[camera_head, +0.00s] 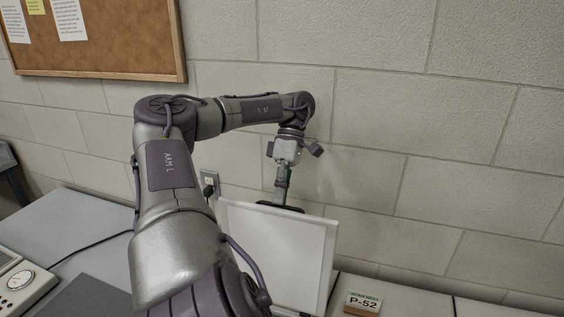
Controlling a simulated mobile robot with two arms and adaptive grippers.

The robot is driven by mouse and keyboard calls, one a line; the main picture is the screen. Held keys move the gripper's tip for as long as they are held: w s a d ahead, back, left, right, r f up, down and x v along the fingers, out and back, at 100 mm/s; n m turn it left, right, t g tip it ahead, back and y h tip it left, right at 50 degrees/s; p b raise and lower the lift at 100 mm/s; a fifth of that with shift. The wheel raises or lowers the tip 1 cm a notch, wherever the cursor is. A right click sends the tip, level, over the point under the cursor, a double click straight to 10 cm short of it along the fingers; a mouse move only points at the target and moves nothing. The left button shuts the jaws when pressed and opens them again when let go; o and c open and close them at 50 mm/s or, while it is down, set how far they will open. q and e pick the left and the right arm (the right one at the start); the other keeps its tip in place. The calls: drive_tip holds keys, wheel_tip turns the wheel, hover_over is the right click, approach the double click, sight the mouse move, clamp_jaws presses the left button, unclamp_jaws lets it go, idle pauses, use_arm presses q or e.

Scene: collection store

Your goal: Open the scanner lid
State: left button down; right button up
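The scanner lid (300,255) stands raised, close to upright, with its pale inner face toward me and a light grey rim. Its lower left part is hidden behind my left arm, and the scanner body is hidden or out of view. My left gripper (282,196) points down at the lid's top edge, on the wall side. Its fingertips are partly hidden behind the lid, so I cannot tell whether they are open or shut, or whether they touch it. My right gripper is not in view.
A pale block wall rises close behind the lid. A small "P-52" sign (363,303) stands on the counter to the right. A wall socket (209,184) with a plug is left of the lid. A device with a round dial (20,280) sits at far left. A corkboard (110,40) hangs above.

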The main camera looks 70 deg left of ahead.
use_arm(q)
drive_tip(key=c, duration=1.4)
unclamp_jaws()
wheel_tip(320, 180, down, 2)
drive_tip(key=shift+s+d+f, duration=0.1)
drive_tip(key=shift+d+f, duration=0.05)
drive_tip(key=shift+o, duration=1.1)
drive_tip(key=shift+w+a+f, duration=0.15)
drive_tip(key=shift+w+a, duration=0.1)
drive_tip(key=shift+s+d, duration=0.1)
drive_tip(key=shift+c, duration=0.3)
wheel_tip(320, 180, up, 11)
